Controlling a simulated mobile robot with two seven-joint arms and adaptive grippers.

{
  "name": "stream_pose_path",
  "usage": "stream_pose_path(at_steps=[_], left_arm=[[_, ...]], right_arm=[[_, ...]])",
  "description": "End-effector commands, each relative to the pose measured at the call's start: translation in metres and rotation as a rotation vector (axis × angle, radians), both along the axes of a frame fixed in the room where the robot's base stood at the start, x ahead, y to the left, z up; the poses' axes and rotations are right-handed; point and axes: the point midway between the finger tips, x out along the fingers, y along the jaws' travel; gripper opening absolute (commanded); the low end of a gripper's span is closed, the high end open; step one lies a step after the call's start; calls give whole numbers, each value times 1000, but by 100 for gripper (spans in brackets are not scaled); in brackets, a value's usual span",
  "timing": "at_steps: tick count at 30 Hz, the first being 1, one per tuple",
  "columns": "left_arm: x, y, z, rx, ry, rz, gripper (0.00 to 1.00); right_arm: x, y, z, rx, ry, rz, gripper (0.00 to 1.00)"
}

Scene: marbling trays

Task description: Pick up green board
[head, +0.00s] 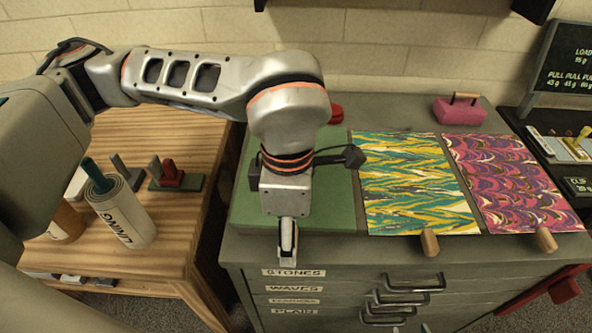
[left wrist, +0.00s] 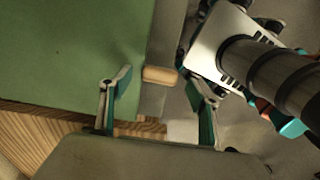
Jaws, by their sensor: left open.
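The green board (head: 332,205) lies flat at the left end of the grey drawer cabinet's top. In the left wrist view the green board (left wrist: 60,60) fills the upper left, with a pale wooden handle (left wrist: 160,75) at its edge. My left gripper (head: 287,240) points down at the board's front edge and hides that handle in the head view. In the left wrist view my left gripper (left wrist: 160,100) is open, its fingers apart with the handle lying between them in the picture. I cannot tell the height gap.
A yellow-teal patterned board (head: 410,185) and a purple patterned board (head: 515,185) lie to the right, each with a wooden handle. A pink block (head: 460,112) stands behind. A wooden table (head: 165,235) with a rolled sheet (head: 125,215) is at left.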

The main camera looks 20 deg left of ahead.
Motion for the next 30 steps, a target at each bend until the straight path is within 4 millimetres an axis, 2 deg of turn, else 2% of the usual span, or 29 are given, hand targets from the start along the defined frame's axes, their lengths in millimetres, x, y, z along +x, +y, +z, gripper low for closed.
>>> stream_pose_path(at_steps=[3,10,11,15,26,30], left_arm=[[0,0,-9,1,1,0,61],[0,0,-10,0,0,0,61],[0,0,-10,0,0,1,56],[0,0,-10,0,0,1,20],[0,0,-8,-1,-1,0,19],[1,0,0,-1,-3,1,19]], right_arm=[[3,-1,2,0,-7,-1,40],[4,-2,4,-1,-10,-3,40],[4,-2,4,-1,-10,-3,40],[4,-2,4,-1,-10,-3,40],[3,-2,2,-2,-6,-3,40],[3,-2,2,-2,-5,-3,40]])
